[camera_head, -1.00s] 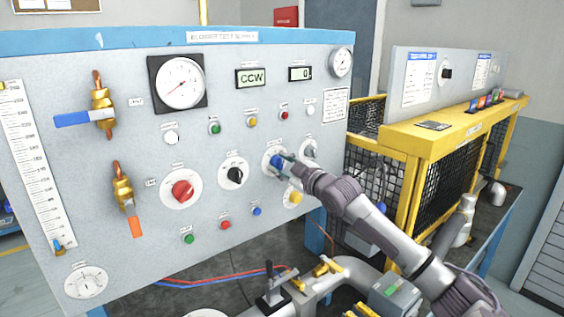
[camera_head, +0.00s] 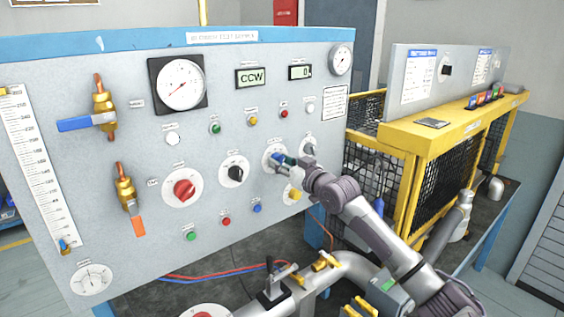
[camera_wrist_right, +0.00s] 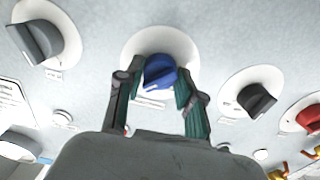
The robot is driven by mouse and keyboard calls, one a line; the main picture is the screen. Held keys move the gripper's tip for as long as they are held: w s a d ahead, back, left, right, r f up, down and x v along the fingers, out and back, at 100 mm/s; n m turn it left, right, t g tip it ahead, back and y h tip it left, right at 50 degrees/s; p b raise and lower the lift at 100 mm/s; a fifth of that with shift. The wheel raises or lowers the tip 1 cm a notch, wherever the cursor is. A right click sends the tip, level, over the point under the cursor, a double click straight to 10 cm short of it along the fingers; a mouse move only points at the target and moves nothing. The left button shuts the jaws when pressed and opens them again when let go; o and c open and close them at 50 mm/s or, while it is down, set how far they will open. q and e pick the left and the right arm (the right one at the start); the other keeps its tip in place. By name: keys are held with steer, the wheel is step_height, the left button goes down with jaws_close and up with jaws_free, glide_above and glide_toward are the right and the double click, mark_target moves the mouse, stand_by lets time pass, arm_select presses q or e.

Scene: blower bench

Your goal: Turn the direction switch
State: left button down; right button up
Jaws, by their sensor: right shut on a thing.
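A blue rotary knob (camera_wrist_right: 160,72) on a round white plate shows in the right wrist view, and the plate also shows in the head view (camera_head: 268,155). I cannot read its label, so I cannot confirm it is the direction switch. My right gripper (camera_head: 284,161) is at this knob. In the right wrist view its green-padded fingers (camera_wrist_right: 158,95) are on both sides of the knob, shut on it. A display (camera_head: 251,78) above reads CCW. My left gripper is not in view.
Beside the blue knob are a black knob (camera_head: 235,171), a red knob (camera_head: 184,190), a grey knob (camera_head: 309,150) and a yellow knob (camera_head: 294,194). Pipework with a black-handled valve (camera_head: 272,290) lies below. A yellow mesh guard (camera_head: 408,145) stands to the right.

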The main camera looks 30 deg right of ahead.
steer(key=shift+f, duration=0.1)
stand_by(0.4)
steer(key=o, duration=1.2)
steer(key=shift+c, duration=0.2)
steer(key=s+d, duration=0.1)
steer(key=s, duration=1.1)
